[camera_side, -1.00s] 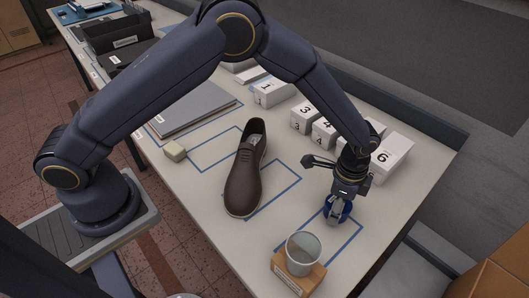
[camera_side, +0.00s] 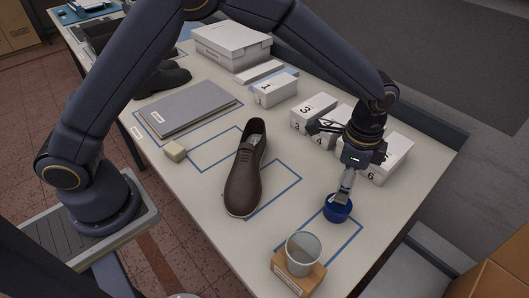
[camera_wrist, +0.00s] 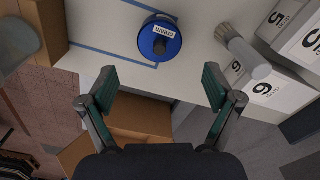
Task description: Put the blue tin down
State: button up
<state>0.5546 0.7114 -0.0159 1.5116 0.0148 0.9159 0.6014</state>
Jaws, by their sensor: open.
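The blue tin (camera_side: 338,211), a low round tin, sits on the table at the back end of a blue taped outline (camera_side: 345,242). In the wrist view the tin (camera_wrist: 155,50) shows its lid with a white label reading "cream", and it lies close to the tape lines.
A grey cup (camera_side: 302,252) stands on a wooden block (camera_side: 283,275) in front. A brown shoe (camera_side: 244,175) stands left of the tin. Numbered white boxes (camera_side: 386,163) stand behind my gripper.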

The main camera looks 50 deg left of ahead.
notch_tip(320, 180, up, 2)
jog(key=shift+r, duration=0.15)
jog(key=s+a+r+n+t, duration=0.1)
jog(key=s+a+r+n, duration=0.2)
jog(key=a+r, duration=0.4)
jog(key=s+a+r+n+t, duration=0.1)
jog(key=s+a+r+n, duration=0.15)
jog(key=a+r, duration=0.45)
jog(key=s+a+r+n+t, duration=0.2)
jog(key=s+a+n, duration=0.6)
jog(key=s+a, duration=0.4)
jog(key=s+t, duration=0.1)
jog(key=s, duration=0.2)
jog(key=shift+s+r+t, duration=0.2)
jog(key=shift+s+t, duration=0.05)
jog(key=shift+t, duration=0.05)
